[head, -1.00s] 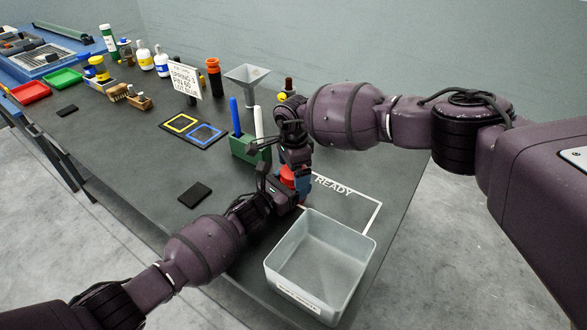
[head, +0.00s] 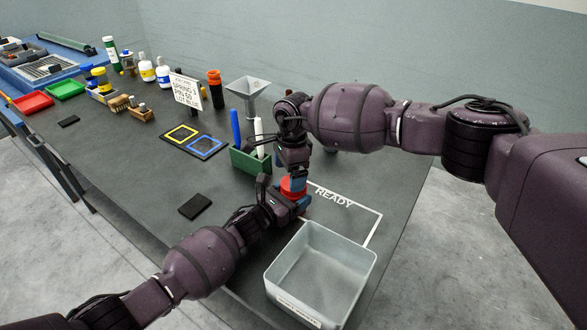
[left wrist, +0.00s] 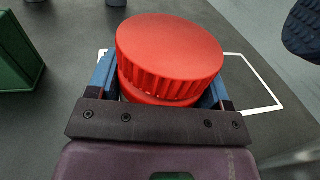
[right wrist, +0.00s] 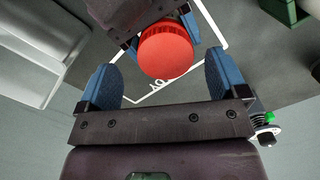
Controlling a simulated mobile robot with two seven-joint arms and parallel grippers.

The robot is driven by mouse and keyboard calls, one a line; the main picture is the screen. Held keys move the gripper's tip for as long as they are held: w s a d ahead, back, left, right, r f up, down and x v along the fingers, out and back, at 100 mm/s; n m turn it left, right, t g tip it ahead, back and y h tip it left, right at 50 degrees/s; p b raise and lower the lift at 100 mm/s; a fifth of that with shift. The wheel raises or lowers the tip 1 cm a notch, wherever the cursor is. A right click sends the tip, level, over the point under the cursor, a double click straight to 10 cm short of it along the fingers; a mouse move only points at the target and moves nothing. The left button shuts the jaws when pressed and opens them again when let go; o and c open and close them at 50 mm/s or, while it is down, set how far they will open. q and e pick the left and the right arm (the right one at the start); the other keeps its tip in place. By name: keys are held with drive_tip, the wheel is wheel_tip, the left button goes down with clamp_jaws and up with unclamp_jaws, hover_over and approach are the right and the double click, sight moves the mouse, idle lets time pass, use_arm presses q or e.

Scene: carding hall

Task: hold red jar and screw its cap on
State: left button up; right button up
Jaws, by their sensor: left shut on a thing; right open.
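The red jar is held upright in my left gripper (head: 290,203), whose blue fingers are shut on its sides; in the left wrist view the jar's body (left wrist: 150,97) shows between them. The ribbed red cap (left wrist: 170,50) sits on top of the jar and looks slightly tilted; I cannot tell how far it is threaded. My right gripper (head: 294,172) points down just above the cap. In the right wrist view its fingers are open, with the cap (right wrist: 165,52) beyond and between their tips, apparently untouched. The lower jar is hidden.
A translucent bin (head: 345,255) stands at the table's front, beside the white READY outline (head: 372,228). A green holder (head: 250,160) with a blue and a white tool is close behind the grippers. A black pad (head: 195,206) lies left. Clear tabletop lies between them.

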sight(294, 196)
drive_tip(key=shift+a+r, duration=0.2)
drive_tip(key=shift+r, duration=0.2)
drive_tip(key=r, duration=0.1)
drive_tip(key=r+n, duration=0.1)
drive_tip(key=r, duration=0.1)
drive_tip(key=shift+w+d, duration=0.35)
drive_tip(key=shift+w, duration=0.05)
drive_tip(key=shift+d+r+n+h, duration=0.1)
drive_tip(key=shift+d+n+h, duration=0.3)
drive_tip(key=shift+n, duration=0.2)
drive_tip(key=shift+f, duration=4.05)
drive_tip(key=c, duration=0.9)
drive_tip(key=shift+m, duration=1.7)
drive_tip(key=shift+c, duration=0.2)
